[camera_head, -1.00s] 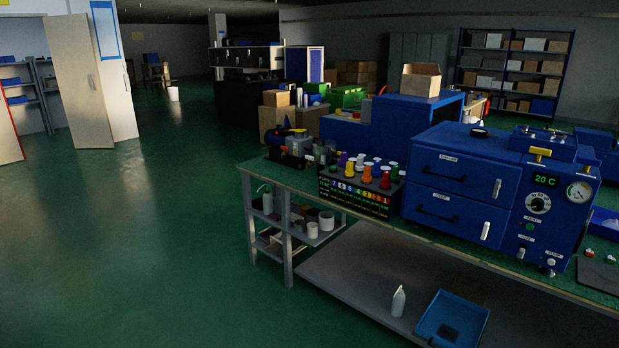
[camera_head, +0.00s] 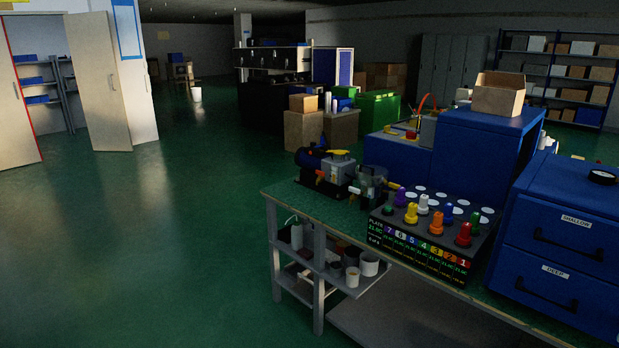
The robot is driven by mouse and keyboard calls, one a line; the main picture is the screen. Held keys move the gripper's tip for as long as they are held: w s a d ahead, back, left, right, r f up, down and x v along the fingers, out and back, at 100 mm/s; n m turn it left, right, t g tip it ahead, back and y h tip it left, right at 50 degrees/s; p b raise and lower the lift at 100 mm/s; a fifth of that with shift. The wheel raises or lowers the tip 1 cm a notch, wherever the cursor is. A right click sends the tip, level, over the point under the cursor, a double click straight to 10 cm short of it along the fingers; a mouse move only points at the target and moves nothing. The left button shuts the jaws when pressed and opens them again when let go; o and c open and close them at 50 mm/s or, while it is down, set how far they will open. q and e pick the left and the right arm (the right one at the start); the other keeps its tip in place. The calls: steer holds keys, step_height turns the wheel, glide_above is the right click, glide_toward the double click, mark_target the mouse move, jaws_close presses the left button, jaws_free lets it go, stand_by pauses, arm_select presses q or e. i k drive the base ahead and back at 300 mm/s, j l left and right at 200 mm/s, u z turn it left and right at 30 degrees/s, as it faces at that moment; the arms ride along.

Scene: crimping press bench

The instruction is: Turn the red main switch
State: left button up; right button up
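I cannot make out a red main switch for certain in the head view. A small dark machine (camera_head: 328,172) with grey blocks and a yellow top stands at the left end of the bench; small orange-red parts show on it, too small to identify. A small red part (camera_head: 411,135) also shows on top of the low blue cabinet behind the bench. Neither of my grippers is in view.
The green-topped bench (camera_head: 285,203) carries a black rack (camera_head: 415,250) of coloured, numbered plugs and a blue drawer unit (camera_head: 560,240). Pots (camera_head: 369,264) stand on its lower shelf. An open carton (camera_head: 499,94) sits on a blue cabinet. Green floor (camera_head: 170,240) at left is clear.

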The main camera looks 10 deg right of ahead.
mark_target(409, 134)
steer(key=i+j+z, duration=0.25)
steer(key=i+z, duration=0.25)
steer(key=i+j+z, duration=0.7)
steer(key=j+z, duration=0.25)
steer(key=i+j+z, duration=0.1)
steer(key=j, duration=0.2)
steer(key=i+j+z, duration=0.1)
steer(key=j, duration=0.15)
steer(key=i+j+z, duration=0.1)
steer(key=j, duration=0.2)
steer(key=i+j+z, duration=0.15)
steer(key=i+l, duration=0.05)
steer(key=i, duration=0.1)
